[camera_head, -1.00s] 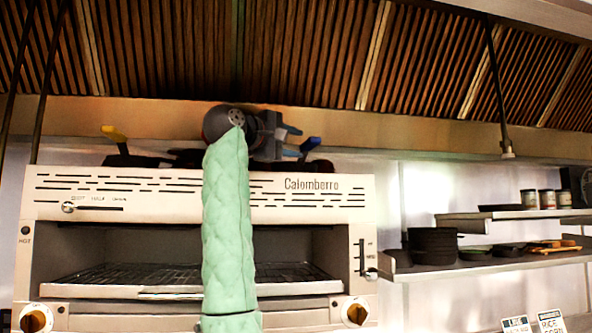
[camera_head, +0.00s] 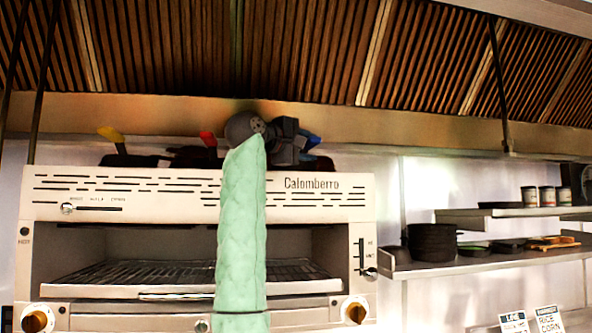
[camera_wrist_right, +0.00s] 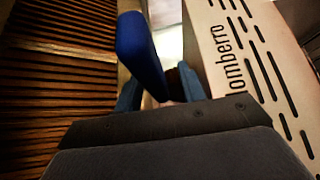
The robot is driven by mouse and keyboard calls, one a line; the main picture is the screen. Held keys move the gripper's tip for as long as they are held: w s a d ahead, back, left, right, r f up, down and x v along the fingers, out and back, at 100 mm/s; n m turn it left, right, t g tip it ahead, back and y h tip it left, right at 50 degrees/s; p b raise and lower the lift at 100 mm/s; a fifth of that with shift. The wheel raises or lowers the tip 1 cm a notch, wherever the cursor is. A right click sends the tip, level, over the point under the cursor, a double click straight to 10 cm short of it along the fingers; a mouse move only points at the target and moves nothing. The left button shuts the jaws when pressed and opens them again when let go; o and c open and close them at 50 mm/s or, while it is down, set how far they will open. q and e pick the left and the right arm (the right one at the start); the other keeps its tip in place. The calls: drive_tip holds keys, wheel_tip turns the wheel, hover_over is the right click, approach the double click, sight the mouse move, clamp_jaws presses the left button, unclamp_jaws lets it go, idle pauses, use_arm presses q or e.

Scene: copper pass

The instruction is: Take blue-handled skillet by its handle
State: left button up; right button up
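The blue-handled skillet sits on top of the Calomberro oven, mostly behind my right arm and gripper. Its blue handle (camera_head: 313,139) sticks up at the gripper's right end. My right gripper (camera_head: 304,147) is at that handle, above the oven's top edge. In the right wrist view the blue handle (camera_wrist_right: 140,50) rises at a tilt between the two fingers of the gripper (camera_wrist_right: 160,92). The fingers are apart, with a gap visible on the right side of the handle. The skillet's pan is largely hidden. My left gripper is not in view.
A yellow-handled pan (camera_head: 112,135) and a red-handled pan (camera_head: 208,140) stand to the left on the oven (camera_head: 250,185). The slatted hood (camera_head: 300,55) hangs close above. Shelves (camera_head: 480,262) with dark pans and tins are at the right.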

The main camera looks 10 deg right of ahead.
clamp_jaws()
idle(1.3)
